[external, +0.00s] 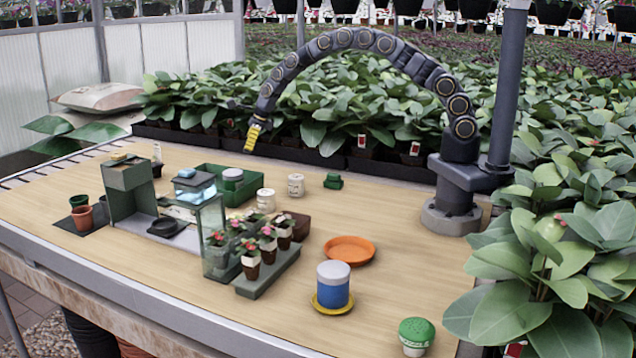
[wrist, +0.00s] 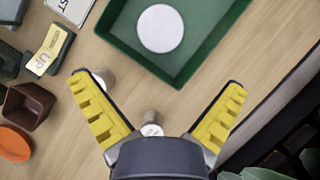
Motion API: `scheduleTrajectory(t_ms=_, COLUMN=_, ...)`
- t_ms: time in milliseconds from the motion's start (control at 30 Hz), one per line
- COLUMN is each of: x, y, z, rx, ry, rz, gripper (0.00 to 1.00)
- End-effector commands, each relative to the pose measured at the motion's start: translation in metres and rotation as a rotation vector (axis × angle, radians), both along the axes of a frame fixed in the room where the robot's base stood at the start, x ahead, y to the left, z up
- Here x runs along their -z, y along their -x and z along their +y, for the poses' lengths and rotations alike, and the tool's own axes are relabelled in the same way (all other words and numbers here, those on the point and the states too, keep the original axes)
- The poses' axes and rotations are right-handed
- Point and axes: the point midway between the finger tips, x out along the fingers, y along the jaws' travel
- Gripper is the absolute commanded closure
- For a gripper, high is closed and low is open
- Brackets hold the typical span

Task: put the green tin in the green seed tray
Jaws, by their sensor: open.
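The green seed tray (external: 208,172) lies on the bench behind the glass case; its rim fills the top of the wrist view (wrist: 182,82). My gripper (external: 254,137) hangs in the air above the far side of the bench, apart from tray and tin. Its yellow fingers are spread wide and empty in the wrist view (wrist: 158,84).
Two small white tins (external: 266,200) (external: 295,185) and a small green object (external: 333,181) stand near the tray. A brown pot (wrist: 28,108), orange saucer (external: 349,250), blue tin (external: 333,288) and potted flowers (external: 268,243) stand nearer the front.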

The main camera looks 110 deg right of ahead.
Motion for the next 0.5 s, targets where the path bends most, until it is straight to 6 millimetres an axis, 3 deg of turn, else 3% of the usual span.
scheduleTrajectory(t_ms=67, x=-0.002, y=-0.001, z=0.003, rx=-0.015, ry=0.002, rz=0.002, gripper=0.00)
scheduleTrajectory(t_ms=167, x=-0.016, y=-0.004, z=0.024, rx=-0.121, ry=0.020, rz=0.011, gripper=0.00)
scheduleTrajectory(t_ms=267, x=-0.042, y=-0.007, z=0.069, rx=-0.357, ry=0.065, rz=0.032, gripper=0.00)
scheduleTrajectory(t_ms=333, x=-0.065, y=-0.002, z=0.111, rx=-0.584, ry=0.107, rz=0.053, gripper=0.00)
scheduleTrajectory(t_ms=500, x=-0.114, y=0.038, z=0.210, rx=-1.184, ry=0.229, rz=0.099, gripper=0.00)
